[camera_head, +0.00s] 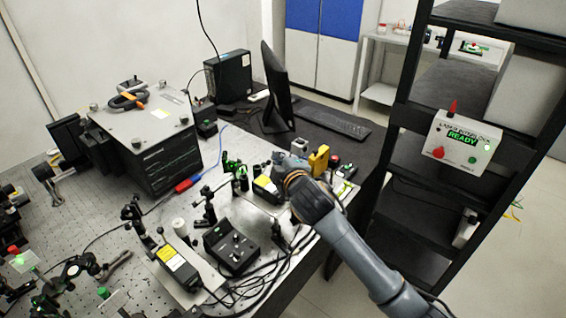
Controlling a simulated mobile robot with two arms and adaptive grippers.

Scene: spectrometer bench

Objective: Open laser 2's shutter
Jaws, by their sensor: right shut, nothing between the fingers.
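My right arm comes in from the lower right, and its gripper (286,163) is at the back right of the optical bench. It is shut and empty, seen small and partly hidden by my own wrist. Beside it are a black module with a yellow label (266,187) and a yellow part (318,160). Another long module with a yellow label (180,264) lies at the front of the bench. I cannot read which one is laser 2, and no shutter's state can be made out. My left gripper is not in view.
A white control box (461,142) showing a green "READY" stands on the black shelf rack at right. A black knob box (231,247) and cables lie in front of the arm. A large black instrument (150,150), a monitor (278,90) and a keyboard (334,122) stand behind.

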